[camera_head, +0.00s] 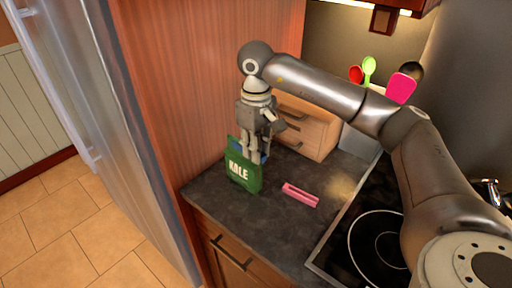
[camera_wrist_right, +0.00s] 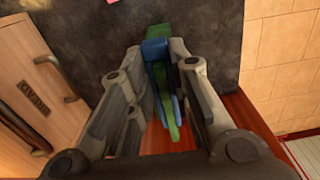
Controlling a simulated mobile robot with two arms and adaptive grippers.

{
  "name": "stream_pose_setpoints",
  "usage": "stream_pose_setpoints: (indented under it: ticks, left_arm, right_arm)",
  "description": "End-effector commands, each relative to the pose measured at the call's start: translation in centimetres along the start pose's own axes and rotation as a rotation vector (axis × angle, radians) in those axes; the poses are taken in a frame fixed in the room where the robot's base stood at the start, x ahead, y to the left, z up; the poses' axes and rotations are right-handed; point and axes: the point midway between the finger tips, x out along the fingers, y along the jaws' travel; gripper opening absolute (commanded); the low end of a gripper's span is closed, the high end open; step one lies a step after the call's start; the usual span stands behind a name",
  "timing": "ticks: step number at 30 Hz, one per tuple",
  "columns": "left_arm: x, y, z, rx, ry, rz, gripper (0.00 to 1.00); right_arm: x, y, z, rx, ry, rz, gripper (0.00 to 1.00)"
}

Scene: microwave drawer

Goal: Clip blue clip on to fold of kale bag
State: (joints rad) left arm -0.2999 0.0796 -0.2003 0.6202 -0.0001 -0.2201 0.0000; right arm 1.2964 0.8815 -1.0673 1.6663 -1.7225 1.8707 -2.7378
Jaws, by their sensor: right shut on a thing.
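The green kale bag (camera_head: 243,174) stands upright on the dark counter, its white lettering facing the camera. My right gripper (camera_head: 252,152) points down at the bag's top from above and behind. In the right wrist view, the right gripper (camera_wrist_right: 166,68) is shut on the blue clip (camera_wrist_right: 155,53). The green top of the kale bag (camera_wrist_right: 168,112) shows as a thin strip along the blue clip, seemingly between its arms; I cannot tell if the clip grips it. In the head view only a bit of the blue clip (camera_head: 265,150) shows beside the fingers. My left gripper is out of view.
A pink clip (camera_head: 300,195) lies on the counter (camera_head: 275,220) right of the bag. A wooden bread box (camera_head: 308,128) stands behind. A black cooktop (camera_head: 350,240) is at the right. Utensils, including a pink spatula (camera_head: 402,87), stand at the back. A wooden panel (camera_head: 190,90) rises at the left.

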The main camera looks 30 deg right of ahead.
Motion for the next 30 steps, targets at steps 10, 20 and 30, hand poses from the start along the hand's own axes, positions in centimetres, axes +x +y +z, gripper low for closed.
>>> stream_pose_setpoints:
  ticks: [10, 20, 30]
  left_arm:
    - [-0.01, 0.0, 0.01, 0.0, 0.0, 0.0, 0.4]
    - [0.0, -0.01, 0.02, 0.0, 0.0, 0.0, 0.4]
    - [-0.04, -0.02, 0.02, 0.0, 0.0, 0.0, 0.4]
  right_arm:
    - [-0.01, 0.01, 0.0, 0.0, 0.0, 0.0, 0.44]
    - [0.0, 0.0, 0.0, 0.0, 0.0, 0.0, 0.65]
    - [-0.06, 0.0, 0.0, 0.0, 0.0, 0.0, 0.66]
